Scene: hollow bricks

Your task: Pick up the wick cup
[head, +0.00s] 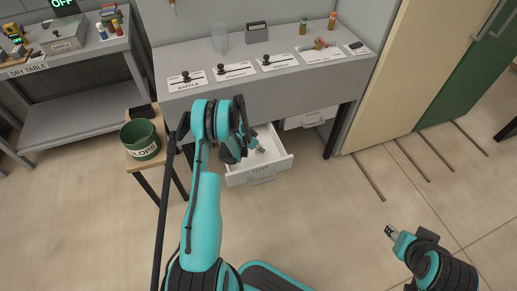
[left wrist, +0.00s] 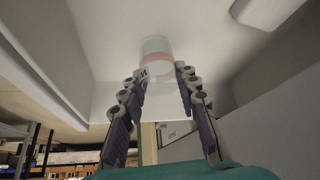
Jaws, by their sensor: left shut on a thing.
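The wick cup (left wrist: 157,48) is a small clear cup with a reddish band, seen in the left wrist view between the fingertips of my left gripper (left wrist: 160,78). The fingers lie on both sides of it and are shut on it. In the head view my left gripper (head: 259,149) reaches down into the open drawer (head: 262,175), and the cup is too small to make out there. My right gripper (head: 389,231) hangs over the floor at the lower right, away from the drawer; its fingers are too small to judge.
The drawer's walls stand close around my left gripper. A grey workbench (head: 212,99) with labelled slider plates is above it. A green pot (head: 140,140) stands on a small wooden stand to the left. The floor in front and to the right is mostly open, with rails (head: 410,160).

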